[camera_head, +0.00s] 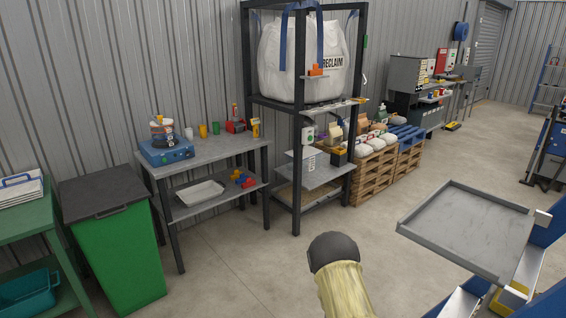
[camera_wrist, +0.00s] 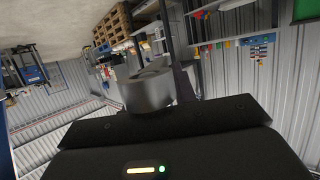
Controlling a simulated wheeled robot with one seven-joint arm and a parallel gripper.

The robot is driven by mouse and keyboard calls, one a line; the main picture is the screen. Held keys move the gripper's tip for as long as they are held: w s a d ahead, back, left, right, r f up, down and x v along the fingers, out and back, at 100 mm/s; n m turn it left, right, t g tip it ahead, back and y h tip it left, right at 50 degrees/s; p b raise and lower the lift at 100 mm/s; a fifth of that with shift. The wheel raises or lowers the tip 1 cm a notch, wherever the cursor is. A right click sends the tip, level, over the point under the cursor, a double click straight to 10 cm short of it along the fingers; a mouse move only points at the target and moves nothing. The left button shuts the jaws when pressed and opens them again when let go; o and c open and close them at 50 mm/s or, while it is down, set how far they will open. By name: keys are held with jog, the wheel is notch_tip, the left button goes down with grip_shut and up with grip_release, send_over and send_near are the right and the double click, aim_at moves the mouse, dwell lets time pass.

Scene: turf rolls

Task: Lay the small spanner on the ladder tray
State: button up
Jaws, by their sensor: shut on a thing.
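The ladder tray (camera_head: 468,225) is a flat grey tray with a low raised rim, at the right in the head view. It is empty and sits on the blue-and-white ladder (camera_head: 527,268). My gripper (camera_wrist: 165,85) shows in the wrist view, shut on a grey metal piece, which looks like the small spanner (camera_wrist: 146,92). Only a thick rounded end of it shows clearly; the rest is hidden or hard to make out. In the head view the gripper and spanner cannot be made out; a part of my arm rises at the bottom middle, left of the tray.
A grey workbench (camera_head: 205,152) with cups and a blue device stands at the left, beside a green bin (camera_head: 118,250). A black rack (camera_head: 297,150) holds a white bulk bag. Pallets (camera_head: 375,175) with sacks stand behind. The floor between rack and tray is clear.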

jog(key=s+f, duration=0.5)
jog(key=f, duration=0.5)
jog(key=shift+s+f, duration=0.25)
jog(key=shift+s, duration=0.05)
jog(key=shift+d, duration=0.1)
